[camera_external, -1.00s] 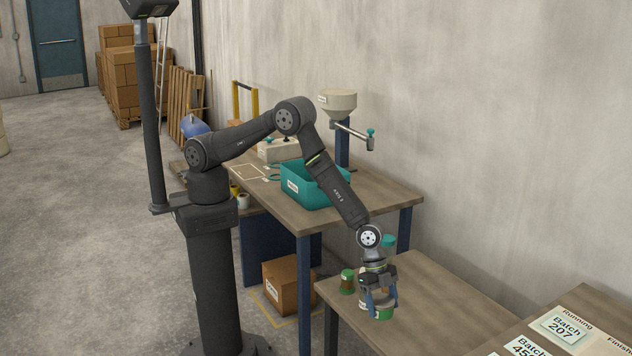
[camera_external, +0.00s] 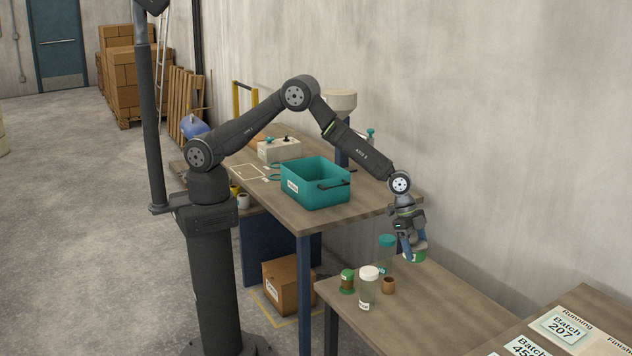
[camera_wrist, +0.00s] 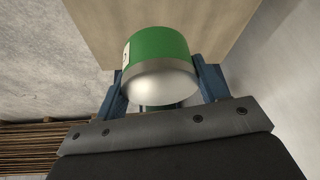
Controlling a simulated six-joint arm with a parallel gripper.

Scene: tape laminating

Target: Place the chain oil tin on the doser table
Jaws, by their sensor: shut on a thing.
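My gripper (camera_external: 411,250) is shut on a green and metal tin (camera_external: 414,256), held in the air above the lower side table. In the wrist view the green tin (camera_wrist: 160,58) sits between the two blue fingers, with its pale metal end toward the camera and part of a white label on its left side. The label is not readable. The taller wooden table (camera_external: 262,209) with the doser stands to the left of the gripper. Its hopper (camera_external: 340,101) is partly hidden behind my arm.
A teal bin (camera_external: 315,190) and a pale box (camera_external: 279,149) stand on the taller table.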

